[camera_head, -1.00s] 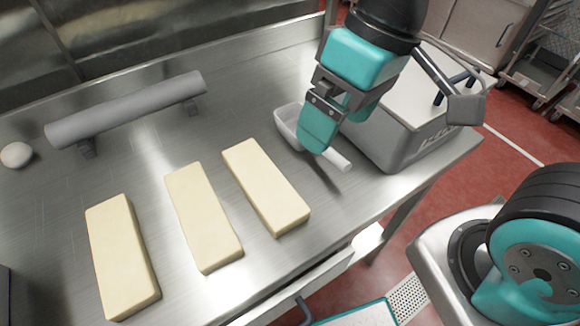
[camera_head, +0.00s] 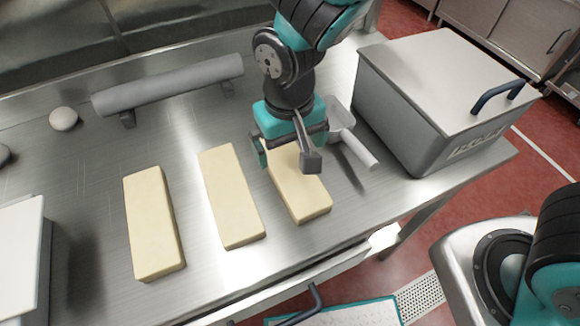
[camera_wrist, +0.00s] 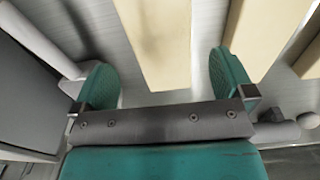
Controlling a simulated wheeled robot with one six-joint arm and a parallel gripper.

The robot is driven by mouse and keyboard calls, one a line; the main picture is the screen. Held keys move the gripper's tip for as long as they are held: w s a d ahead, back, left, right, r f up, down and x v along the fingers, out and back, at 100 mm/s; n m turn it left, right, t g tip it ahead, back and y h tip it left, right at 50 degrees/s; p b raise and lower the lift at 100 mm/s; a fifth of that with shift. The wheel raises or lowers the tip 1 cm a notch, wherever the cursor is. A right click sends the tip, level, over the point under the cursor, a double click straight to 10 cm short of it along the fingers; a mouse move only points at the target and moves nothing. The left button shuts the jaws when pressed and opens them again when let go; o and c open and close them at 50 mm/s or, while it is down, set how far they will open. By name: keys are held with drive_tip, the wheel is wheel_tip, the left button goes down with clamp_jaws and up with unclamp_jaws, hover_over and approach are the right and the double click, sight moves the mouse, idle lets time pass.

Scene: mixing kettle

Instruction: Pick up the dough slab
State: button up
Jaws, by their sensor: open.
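Three pale yellow dough slabs lie side by side on the steel table: a left slab (camera_head: 153,225), a middle slab (camera_head: 231,197) and a right slab (camera_head: 300,189). My gripper (camera_head: 290,152) is open and empty over the far end of the right slab, which it partly hides. In the wrist view, the right slab (camera_wrist: 155,38) lies between the two spread teal fingers of my gripper (camera_wrist: 165,80), with a gap on each side. The middle slab (camera_wrist: 262,30) shows just beyond the right finger. I cannot tell the height of the fingertips above the table.
A grey lidded bin (camera_head: 395,120) stands at the table's right. A white-topped box (camera_head: 20,250) stands at left.

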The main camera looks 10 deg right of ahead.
sight(290, 171)
drive_tip(key=shift+s+f+p, duration=0.15)
drive_tip(key=shift+f+p, duration=0.1)
drive_tip(key=shift+f, duration=1.3)
drive_tip(key=shift+s+f+p, duration=0.1)
drive_tip(key=shift+f+p, duration=0.15)
drive_tip(key=shift+f, duration=1.3)
drive_tip(key=c, duration=1.2)
drive_tip(key=shift+r, duration=0.1)
